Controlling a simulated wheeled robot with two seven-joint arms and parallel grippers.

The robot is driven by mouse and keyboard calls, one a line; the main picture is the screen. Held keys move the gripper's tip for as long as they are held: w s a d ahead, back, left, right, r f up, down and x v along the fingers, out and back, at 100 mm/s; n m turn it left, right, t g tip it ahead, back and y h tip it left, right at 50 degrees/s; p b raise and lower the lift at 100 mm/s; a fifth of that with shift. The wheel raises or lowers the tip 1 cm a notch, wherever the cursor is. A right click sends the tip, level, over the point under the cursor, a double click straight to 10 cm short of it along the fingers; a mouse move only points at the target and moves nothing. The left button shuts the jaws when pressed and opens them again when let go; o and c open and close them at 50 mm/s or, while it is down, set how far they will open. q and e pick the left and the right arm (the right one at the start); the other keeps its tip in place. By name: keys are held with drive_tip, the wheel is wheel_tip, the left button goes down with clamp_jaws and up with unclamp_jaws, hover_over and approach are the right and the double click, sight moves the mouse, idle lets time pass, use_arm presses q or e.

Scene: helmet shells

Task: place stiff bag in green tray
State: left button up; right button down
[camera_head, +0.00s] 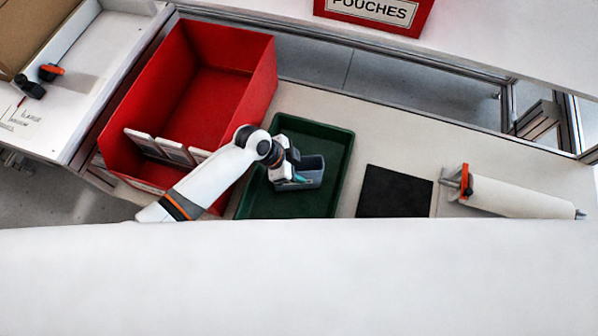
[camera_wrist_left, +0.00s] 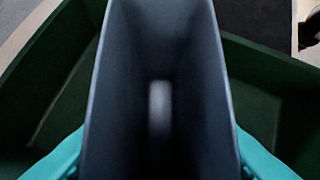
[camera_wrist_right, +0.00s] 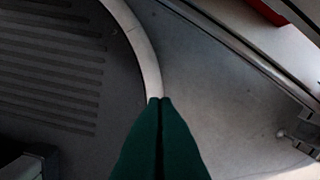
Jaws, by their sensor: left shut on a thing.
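The stiff bag (camera_head: 311,171) is a dark grey-blue, open-topped, box-like pouch. My left gripper (camera_head: 291,178) is shut on it, with a teal finger on each side in the left wrist view. The bag is over or inside the green tray (camera_head: 335,148), within its outline; I cannot tell whether it touches the floor. In the left wrist view the bag (camera_wrist_left: 160,60) fills the middle, mouth towards the camera, with the tray (camera_wrist_left: 262,75) around it. My right gripper (camera_wrist_right: 160,102) shows only in the right wrist view; its green fingers are together, with nothing between them.
A red bin (camera_head: 225,75) with white dividers stands left of the tray. A red box labelled POUCHES (camera_head: 375,13) is at the back.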

use_arm(q)
drive_tip(key=shift+d, duration=0.1)
drive_tip(key=shift+f, duration=0.2)
drive_tip(key=o, duration=1)
drive_tip(key=shift+c, duration=0.2)
use_arm(e)
drive_tip(key=shift+w+a+f, duration=0.1)
drive_tip(key=shift+a+f, duration=0.05)
drive_tip(key=shift+a, duration=0.35)
use_arm(q)
drive_tip(key=shift+r, duration=0.1)
use_arm(e)
drive_tip(key=shift+d, duration=0.1)
